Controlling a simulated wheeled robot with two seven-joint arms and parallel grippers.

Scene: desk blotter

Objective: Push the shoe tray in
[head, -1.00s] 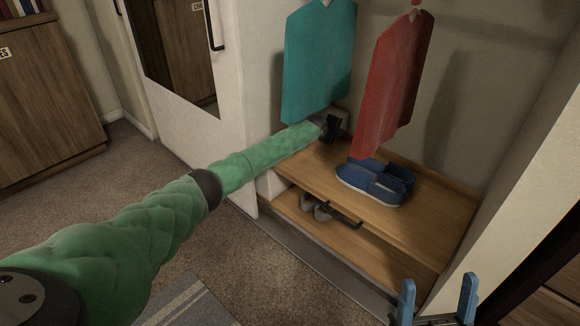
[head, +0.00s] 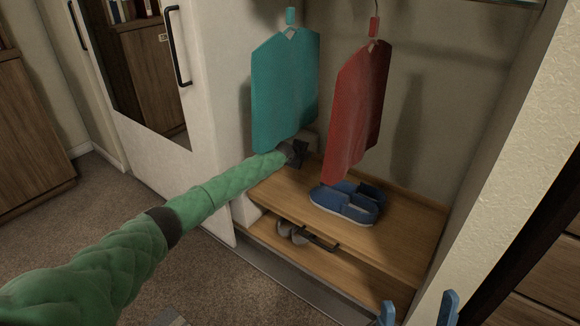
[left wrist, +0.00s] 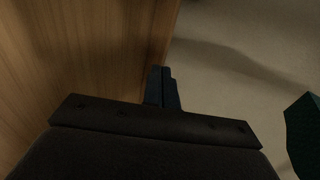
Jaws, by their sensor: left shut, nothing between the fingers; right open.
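Two wooden boards sit one above the other in the wardrobe bay. The upper board (head: 405,240) bears blue shoes (head: 347,203). The lower board (head: 268,232) has grey shoes (head: 291,232) on it, partly hidden below the upper one. A dark bar handle (head: 320,241) lies along the front; I cannot tell which board carries it. My left gripper (head: 299,153) is over the back left of the upper board, below the teal garment. In the left wrist view its fingers (left wrist: 162,88) are shut and empty beside wood. My right gripper (head: 420,298) is open and empty at the bottom edge.
A teal garment (head: 285,95) and a red garment (head: 357,110) hang above the upper board. A white door with a mirror (head: 205,100) stands to the left. A pale side wall (head: 500,190) bounds the bay on the right. Carpet (head: 215,285) lies in front.

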